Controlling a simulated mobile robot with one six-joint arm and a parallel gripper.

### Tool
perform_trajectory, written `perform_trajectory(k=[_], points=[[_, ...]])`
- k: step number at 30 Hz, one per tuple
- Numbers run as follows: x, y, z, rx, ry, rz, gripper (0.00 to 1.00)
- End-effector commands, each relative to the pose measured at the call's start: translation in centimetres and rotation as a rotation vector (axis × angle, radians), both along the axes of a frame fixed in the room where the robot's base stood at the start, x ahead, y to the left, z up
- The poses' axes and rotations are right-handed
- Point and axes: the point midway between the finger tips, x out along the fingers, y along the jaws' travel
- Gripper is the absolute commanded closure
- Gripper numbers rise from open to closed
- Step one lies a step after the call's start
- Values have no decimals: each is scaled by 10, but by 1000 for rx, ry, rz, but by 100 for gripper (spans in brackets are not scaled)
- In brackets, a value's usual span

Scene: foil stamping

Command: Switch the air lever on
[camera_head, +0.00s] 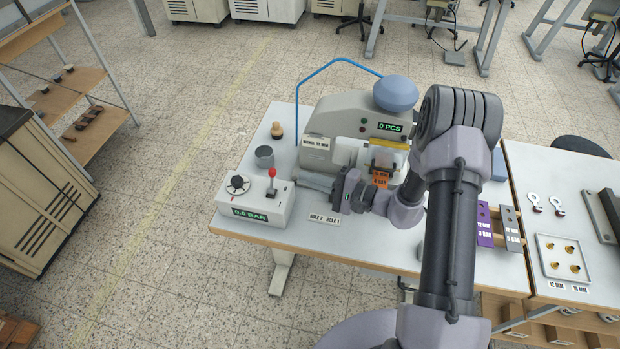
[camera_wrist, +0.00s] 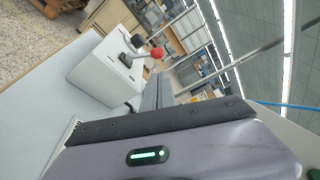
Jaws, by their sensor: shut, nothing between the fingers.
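The air lever has a red ball knob (camera_head: 272,172) on a short stem, standing up from a white control box (camera_head: 250,213). The box has a black dial (camera_head: 238,185) and a green display that seems to read 0.0 BAR. My gripper (camera_head: 303,179) is shut and empty, pointing left at the box from its right side, a short gap from the lever. In the wrist view the red knob (camera_wrist: 157,53) leans toward the right above the box (camera_wrist: 100,68), beyond my fingers (camera_wrist: 158,90).
A grey cup (camera_head: 264,157) stands behind the box, with a wooden-handled tool (camera_head: 276,131) farther back. The stamping machine (camera_head: 335,125) stands behind my gripper, with a blue hose (camera_head: 330,62) arching over it. Labels lie on the white table (camera_head: 345,240) in front.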

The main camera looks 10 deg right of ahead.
Motion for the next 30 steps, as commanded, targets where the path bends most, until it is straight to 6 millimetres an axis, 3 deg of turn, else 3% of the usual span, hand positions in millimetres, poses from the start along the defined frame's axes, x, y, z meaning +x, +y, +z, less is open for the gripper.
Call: perform_trajectory(k=[6,12,23,30], points=[[21,37,-5,0,1,4,100],[32,52,-6,0,1,1,100],[33,54,-6,0,1,0,100],[32,44,-6,-14,-36,0,100]])
